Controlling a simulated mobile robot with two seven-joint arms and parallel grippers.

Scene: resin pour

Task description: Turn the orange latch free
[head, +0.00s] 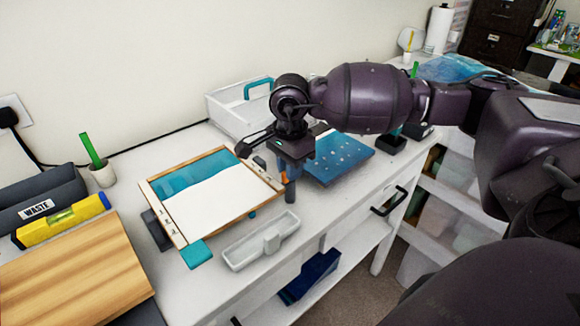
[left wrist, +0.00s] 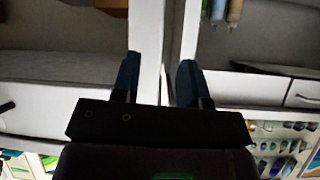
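The small orange latch (head: 284,177) shows at the right edge of the wooden-framed tray (head: 166,224), which has a white and teal surface. My right gripper (head: 289,186) points down at that edge, with its fingers right at the latch. The fingers and wrist partly hide the latch, and I cannot tell whether they touch or grip it. My left gripper (left wrist: 159,80) shows only in the left wrist view. Its two dark blue fingers are apart with nothing held between them, over white furniture further off.
A pale grey divided dish (head: 238,257) lies in front of the framed tray. A teal panel with pale dots (head: 352,157) lies to its right. A white bin with a teal handle (head: 225,104) stands behind. A yellow level (head: 60,220) and a wooden board (head: 70,275) are left.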

